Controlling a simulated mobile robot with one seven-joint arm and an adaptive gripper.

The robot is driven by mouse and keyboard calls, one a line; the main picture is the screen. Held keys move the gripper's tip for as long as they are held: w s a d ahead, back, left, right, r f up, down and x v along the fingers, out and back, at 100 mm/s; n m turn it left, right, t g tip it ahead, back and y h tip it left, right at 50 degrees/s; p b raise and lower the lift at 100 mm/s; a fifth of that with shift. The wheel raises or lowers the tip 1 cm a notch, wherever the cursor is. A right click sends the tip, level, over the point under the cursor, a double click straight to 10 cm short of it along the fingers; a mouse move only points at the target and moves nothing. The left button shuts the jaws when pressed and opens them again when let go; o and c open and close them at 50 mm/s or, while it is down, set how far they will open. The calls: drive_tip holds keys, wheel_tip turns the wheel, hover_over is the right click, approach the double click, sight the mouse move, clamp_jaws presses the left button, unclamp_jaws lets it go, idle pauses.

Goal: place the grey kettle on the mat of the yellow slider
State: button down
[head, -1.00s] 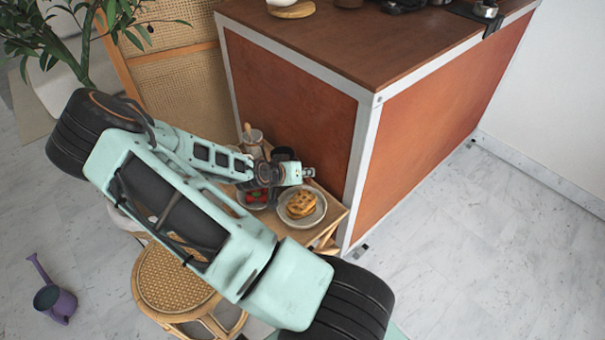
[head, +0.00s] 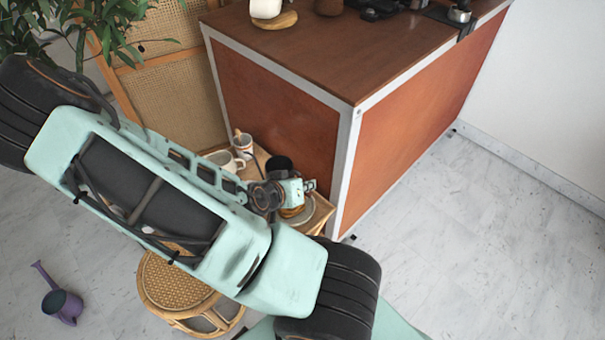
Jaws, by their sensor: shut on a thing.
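My gripper (head: 296,190) is at the end of my arm, over the small wooden side table (head: 322,211) beside the counter. Its fingers are hidden behind my wrist. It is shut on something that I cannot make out. A dark, rounded thing (head: 280,163) shows just behind my wrist; I cannot tell whether it is the grey kettle or whether my gripper touches it. I cannot make out the yellow slider or its mat.
A white mug (head: 242,144), a pale cup (head: 224,160) and a plate (head: 300,217) with a pastry stand around my wrist. The brown counter (head: 335,60) rises close behind. Floor at right is clear.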

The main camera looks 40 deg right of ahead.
drive_tip(key=shift+s+a+r+p, duration=0.1)
drive_tip(key=shift+s+r+p, duration=0.2)
drive_tip(key=shift+p, duration=0.2)
drive_tip(key=shift+s+f, duration=0.1)
drive_tip(key=shift+f, duration=0.05)
drive_tip(key=w+a+n+t, duration=0.1)
drive_tip(key=w+a, duration=0.1)
drive_tip(key=w+a+r+n+t+y, duration=0.1)
drive_tip(key=w+a, duration=0.1)
drive_tip(key=w, duration=0.1)
drive_tip(key=w+a+n, duration=0.1)
drive_tip(key=w, duration=0.1)
drive_tip(key=shift+w+a+r+t, duration=0.2)
drive_tip(key=shift+w+a+t, duration=0.05)
drive_tip(key=shift+a+t, duration=0.15)
drive_tip(key=w+a+r+n+t+y, duration=0.4)
drive_tip(key=w+a+r+n+y, duration=0.55)
drive_tip(key=w+a+r, duration=0.65)
wheel_tip(320, 180, up, 20)
drive_tip(key=s+n+h+p, duration=0.1)
drive_tip(key=s+n+p, duration=0.1)
drive_tip(key=p, duration=1.9)
drive_tip(key=shift+a+f, duration=0.2)
drive_tip(key=shift+a, duration=0.15)
